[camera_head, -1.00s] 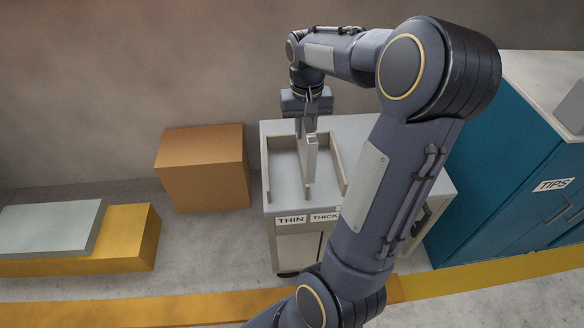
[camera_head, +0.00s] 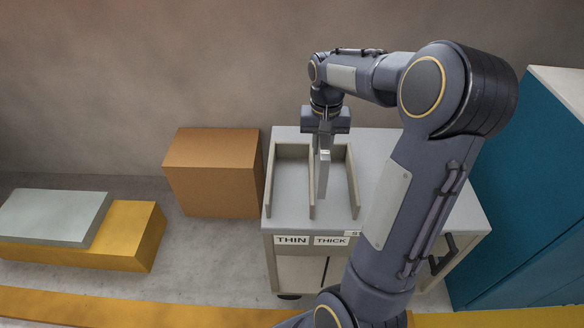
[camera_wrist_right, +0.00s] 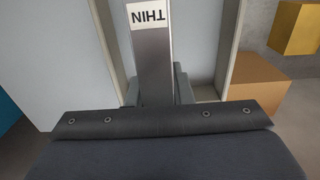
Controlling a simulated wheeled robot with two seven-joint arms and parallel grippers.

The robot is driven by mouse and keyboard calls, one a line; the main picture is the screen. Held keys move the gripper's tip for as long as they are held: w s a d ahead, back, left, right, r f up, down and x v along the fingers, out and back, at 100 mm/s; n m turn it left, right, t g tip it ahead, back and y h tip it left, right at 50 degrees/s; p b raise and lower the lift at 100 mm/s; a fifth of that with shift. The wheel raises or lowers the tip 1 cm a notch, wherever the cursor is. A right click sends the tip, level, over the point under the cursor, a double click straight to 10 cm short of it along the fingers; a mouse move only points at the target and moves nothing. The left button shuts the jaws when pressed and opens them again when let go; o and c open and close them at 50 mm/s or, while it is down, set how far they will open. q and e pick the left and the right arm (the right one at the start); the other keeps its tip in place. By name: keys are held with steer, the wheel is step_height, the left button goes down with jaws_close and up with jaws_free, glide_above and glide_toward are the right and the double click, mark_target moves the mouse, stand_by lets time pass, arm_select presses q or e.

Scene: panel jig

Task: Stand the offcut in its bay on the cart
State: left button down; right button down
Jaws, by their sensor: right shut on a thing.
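The offcut (camera_head: 324,176) is a narrow pale-grey upright bar, also seen in the right wrist view (camera_wrist_right: 153,65). My right gripper (camera_head: 324,142) is shut on it from above and behind. In the head view it stands over the THICK bay (camera_head: 338,208), just right of the divider. The THIN bay (camera_head: 290,190) is left of the divider and empty. In the wrist view an upside-down THIN label (camera_wrist_right: 147,14) shows at the offcut's far end. Whether the offcut's lower end touches the bay floor cannot be told. My left gripper is out of view.
The cart (camera_head: 290,222) has a clear top right of the bays, partly behind my arm. A brown box (camera_head: 213,175) stands left of it. Further left a grey slab (camera_head: 50,215) lies on a yellow block (camera_head: 135,230). A teal cabinet (camera_head: 530,190) stands at the right.

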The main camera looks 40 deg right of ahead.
steer(key=w+a+f, duration=0.3)
steer(key=w+f, duration=0.4)
steer(key=f, duration=0.3)
steer(key=shift+w+a+f+p, duration=0.25)
steer(key=shift+w+a+p, duration=0.1)
steer(key=shift+f, duration=0.25)
steer(key=c, duration=1.3)
jaws_free()
steer(key=shift+r, duration=0.1)
